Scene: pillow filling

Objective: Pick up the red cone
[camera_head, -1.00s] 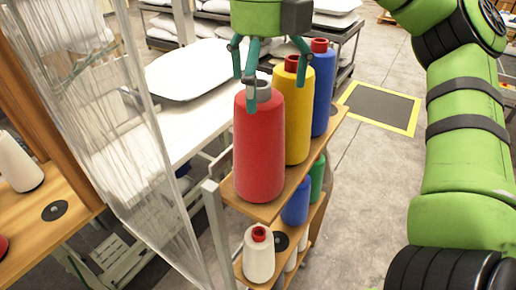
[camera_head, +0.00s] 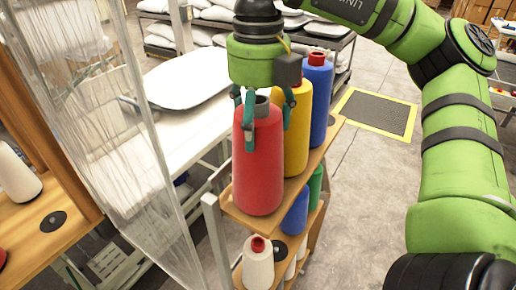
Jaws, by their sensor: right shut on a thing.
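The red cone (camera_head: 259,180) stands upright on the top shelf of a small rack, at its near end. The cone's base looks to be still on the shelf. My left gripper is not in view.
A yellow cone (camera_head: 297,140) and a blue cone (camera_head: 319,100) stand close behind the red one. A clear plastic curtain (camera_head: 130,120) hangs to the left. Below, a white cone (camera_head: 258,265) stands on the lower shelf (camera_head: 239,282).

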